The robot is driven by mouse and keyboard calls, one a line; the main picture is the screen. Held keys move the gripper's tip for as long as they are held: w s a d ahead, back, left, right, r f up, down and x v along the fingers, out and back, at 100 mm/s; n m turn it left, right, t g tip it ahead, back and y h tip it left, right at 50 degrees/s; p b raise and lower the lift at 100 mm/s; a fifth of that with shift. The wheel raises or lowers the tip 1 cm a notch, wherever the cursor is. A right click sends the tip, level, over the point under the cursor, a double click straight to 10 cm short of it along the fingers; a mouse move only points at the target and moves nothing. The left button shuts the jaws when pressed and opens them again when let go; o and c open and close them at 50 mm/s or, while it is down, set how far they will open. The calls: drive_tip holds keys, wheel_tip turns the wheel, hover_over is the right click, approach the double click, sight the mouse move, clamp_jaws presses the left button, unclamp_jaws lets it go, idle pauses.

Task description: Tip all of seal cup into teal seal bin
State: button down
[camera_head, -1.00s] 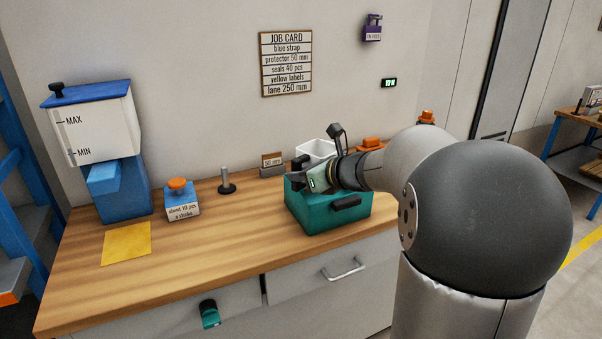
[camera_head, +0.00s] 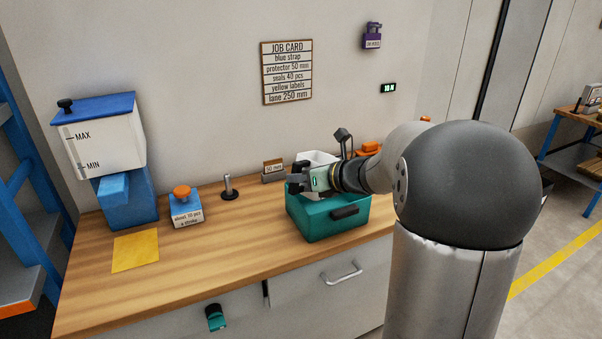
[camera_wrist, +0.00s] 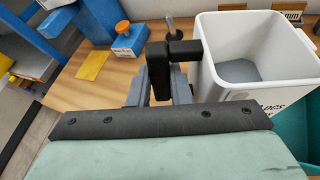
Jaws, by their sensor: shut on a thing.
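The seal cup is a white square cup with a black side handle. In the wrist view the cup (camera_wrist: 247,88) is upright beside my gripper, open at the top. A flat grey surface shows deep inside; I cannot tell whether it is seals or the bare bottom. My gripper (camera_wrist: 160,72) is shut on the cup's black handle. In the head view the cup (camera_head: 318,160) shows partly behind my gripper (camera_head: 297,183), over the back of the teal seal bin (camera_head: 310,222). The bin stands on the bench; its inside is mostly hidden.
A white hopper (camera_head: 105,140) on a blue stand is at the left. A blue dispenser (camera_head: 186,209) with an orange knob, a yellow sheet (camera_head: 135,250) and a short post (camera_head: 229,188) are on the bench (camera_head: 210,260). The front middle is clear.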

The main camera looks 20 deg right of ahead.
sight(297, 162)
drive_tip(key=shift+r+y+p, duration=0.3)
drive_tip(key=shift+r+p, duration=0.1)
drive_tip(key=shift+p, duration=0.2)
drive_tip(key=shift+r+m+p, duration=0.7)
drive_tip(key=shift+p, duration=1)
drive_tip(key=shift+w+d+r+m+g+y+p, duration=0.15)
drive_tip(key=shift+r+m+y+p, duration=0.25)
drive_tip(key=shift+p, duration=0.8)
drive_tip(key=shift+w+d+r+m+g+y+p, duration=0.1)
drive_tip(key=shift+d+r+m+g+y+p, duration=0.2)
drive_tip(key=shift+p, duration=0.9)
drive_tip(key=shift+w+d+r+m+y+p, duration=0.1)
drive_tip(key=shift+d+r+m+y+p, duration=0.3)
drive_tip(key=shift+p, duration=0.75)
drive_tip(key=shift+w+d+r+m+y+p, duration=0.15)
drive_tip(key=shift+m+p, duration=0.35)
drive_tip(key=shift+p, duration=0.6)
drive_tip(key=shift+w+d+r+m+y+p, duration=0.25)
drive_tip(key=shift+d+m+y+p, duration=0.5)
drive_tip(key=shift+p, duration=1)
